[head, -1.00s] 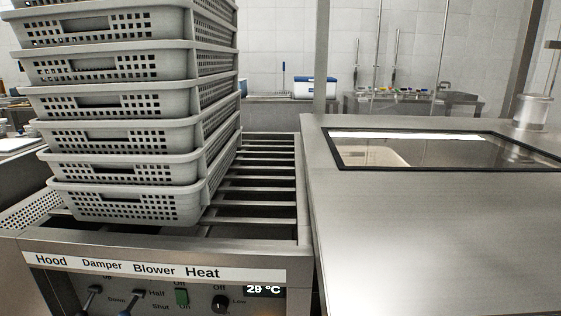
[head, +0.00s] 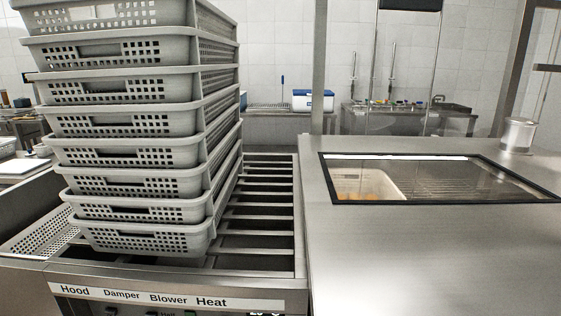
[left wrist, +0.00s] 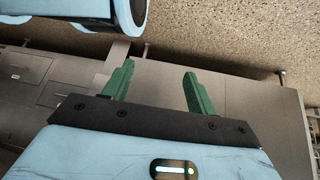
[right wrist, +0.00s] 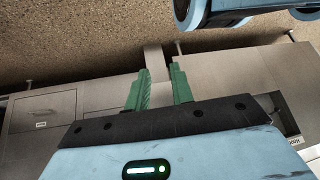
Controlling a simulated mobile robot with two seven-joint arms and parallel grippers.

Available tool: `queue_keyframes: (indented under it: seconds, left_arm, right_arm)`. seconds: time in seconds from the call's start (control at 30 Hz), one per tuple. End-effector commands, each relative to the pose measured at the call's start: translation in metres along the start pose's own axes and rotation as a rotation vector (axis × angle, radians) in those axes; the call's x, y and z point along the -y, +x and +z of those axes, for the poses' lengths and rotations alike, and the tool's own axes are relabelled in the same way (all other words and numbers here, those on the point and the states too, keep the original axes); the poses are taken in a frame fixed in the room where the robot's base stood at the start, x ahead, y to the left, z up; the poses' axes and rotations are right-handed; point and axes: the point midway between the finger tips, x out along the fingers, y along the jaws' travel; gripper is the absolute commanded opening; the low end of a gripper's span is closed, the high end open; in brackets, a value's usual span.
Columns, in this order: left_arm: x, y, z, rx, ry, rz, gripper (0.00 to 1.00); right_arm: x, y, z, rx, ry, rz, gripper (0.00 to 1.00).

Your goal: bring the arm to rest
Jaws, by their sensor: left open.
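My left gripper (left wrist: 158,88) shows in the left wrist view with its two green fingers wide apart and nothing between them. My right gripper (right wrist: 161,85) shows in the right wrist view with its green fingers closer together but a clear gap between them, and it is empty. Both hang in front of steel cabinet fronts, above a speckled floor. Neither gripper is in the head view.
A tall stack of grey perforated baskets (head: 130,182) stands on a slatted steel rack (head: 262,215) at left. A steel counter (head: 400,250) with a glass window (head: 440,178) fills the right. A metal cup (head: 518,134) stands on it. A control panel (head: 180,297) faces me.

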Motion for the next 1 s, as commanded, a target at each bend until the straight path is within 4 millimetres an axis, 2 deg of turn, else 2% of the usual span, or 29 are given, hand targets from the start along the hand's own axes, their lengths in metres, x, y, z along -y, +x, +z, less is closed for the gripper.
queue_keyframes:
  seconds: [0.03,0.1,0.27,0.4,0.53,0.7,1.0]
  left_arm:
    - [-0.001,-0.015,-0.017,-0.018,0.001,-0.002,0.57]
    - [-0.001,-0.027,-0.028,-0.031,0.001,-0.003,0.57]
    - [-0.002,-0.054,-0.061,-0.075,0.004,-0.008,0.57]
    - [-0.002,-0.076,-0.098,-0.136,0.01,-0.014,0.57]
    - [-0.001,-0.091,-0.127,-0.189,0.016,-0.02,0.57]
    - [0.0,-0.099,-0.144,-0.223,0.02,-0.023,0.57]
    - [0.0,-0.098,-0.142,-0.218,0.019,-0.022,0.57]
  right_arm:
    - [0.001,-0.015,-0.015,-0.015,0.0,0.001,0.23]
    - [0.002,-0.027,-0.025,-0.023,0.001,0.002,0.23]
    - [0.003,-0.054,-0.059,-0.067,-0.001,0.007,0.23]
    - [0.002,-0.076,-0.096,-0.13,-0.006,0.014,0.23]
    - [0.001,-0.091,-0.125,-0.184,-0.011,0.02,0.23]
    - [0.002,-0.098,-0.139,-0.209,-0.012,0.023,0.23]
    - [0.002,-0.097,-0.136,-0.203,-0.01,0.022,0.23]
